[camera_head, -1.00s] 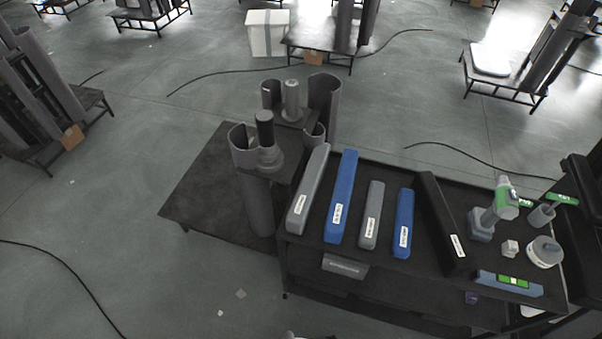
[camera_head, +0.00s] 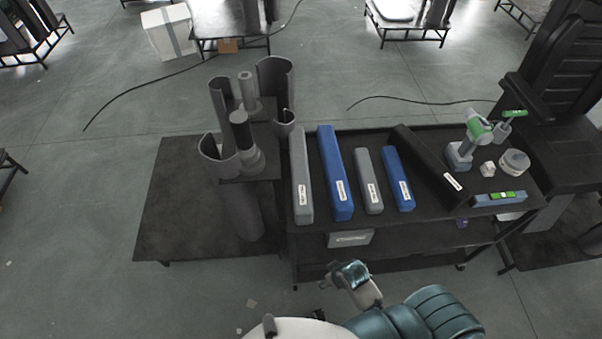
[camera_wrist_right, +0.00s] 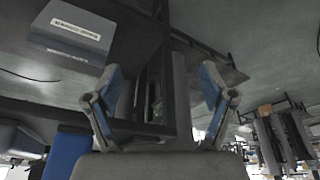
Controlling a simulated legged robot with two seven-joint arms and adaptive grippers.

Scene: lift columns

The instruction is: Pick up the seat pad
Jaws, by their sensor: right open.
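No thing here is marked as the seat pad, and I cannot tell for certain which it is. A pale flat pad (camera_head: 395,10) lies on a distant platform at the top of the head view. Nearer, several long bar-shaped pieces lie on the black cart, among them a grey one (camera_head: 301,175) and a blue one (camera_head: 335,172). My right gripper (camera_wrist_right: 160,70) is open in the wrist view, with its two blue-grey fingers apart and nothing visibly held. My teal and white arm shows at the bottom of the head view, in front of the cart. My left gripper is not in view.
Cables cross the open grey floor.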

